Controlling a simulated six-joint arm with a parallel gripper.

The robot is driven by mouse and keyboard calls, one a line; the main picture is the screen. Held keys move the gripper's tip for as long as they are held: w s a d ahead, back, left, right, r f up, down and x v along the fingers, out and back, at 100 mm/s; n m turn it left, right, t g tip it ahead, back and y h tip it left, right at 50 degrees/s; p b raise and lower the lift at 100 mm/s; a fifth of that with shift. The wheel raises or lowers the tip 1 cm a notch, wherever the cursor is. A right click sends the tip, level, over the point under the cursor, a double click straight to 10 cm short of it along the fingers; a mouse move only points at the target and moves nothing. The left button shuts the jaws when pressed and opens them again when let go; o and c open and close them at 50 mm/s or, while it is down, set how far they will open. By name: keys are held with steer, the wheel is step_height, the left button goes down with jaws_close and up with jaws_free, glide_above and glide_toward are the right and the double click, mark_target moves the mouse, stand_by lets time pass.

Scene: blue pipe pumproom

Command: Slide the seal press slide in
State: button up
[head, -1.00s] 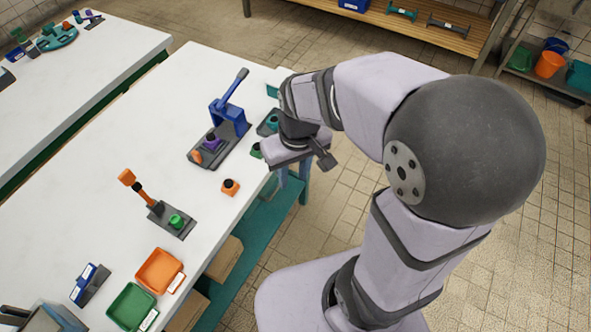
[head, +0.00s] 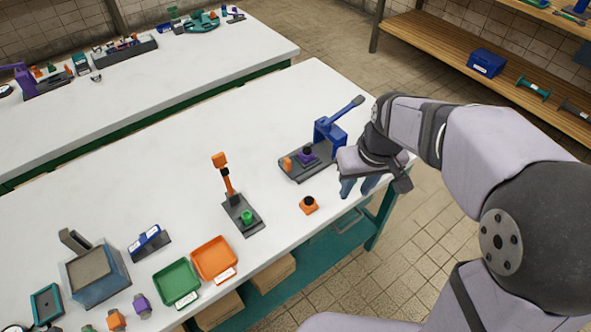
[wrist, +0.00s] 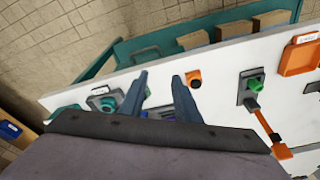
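The blue press (head: 329,130) with its raised lever stands on a dark base plate (head: 321,164) near the table's right end. A purple part with a dark top (head: 306,152) and an orange knob (head: 287,164) sit on that base; I take these as the press slide, though no label is readable. My gripper (head: 357,187) is just right of and in front of the press, at the table's edge. In the wrist view its two blue fingers (wrist: 160,79) are apart with nothing between the tips. A bit of purple shows low between the fingers; the press is mostly hidden there.
An orange block with a black top (head: 309,205) stands near the front edge; it also shows right of the fingers in the wrist view (wrist: 193,79). An orange-levered device (head: 241,212), an orange tray (head: 215,258) and a green tray (head: 178,281) stand farther left.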

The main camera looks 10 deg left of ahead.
steer(key=w+a+f+n+b, duration=0.2)
steer(key=w+a+b, duration=0.2)
steer(key=w+a, duration=0.15)
steer(key=r+n+t+y+b, duration=0.1)
steer(key=r+n+y+b, duration=0.1)
steer(key=n+b, duration=0.15)
glide_above(288, 160)
steer(key=s+d, duration=0.2)
steer(key=shift+m, duration=0.25)
steer(key=shift+x, duration=3.8)
steer(key=shift+w+a+r, duration=0.1)
steer(key=shift+w, duration=0.05)
jaws_close()
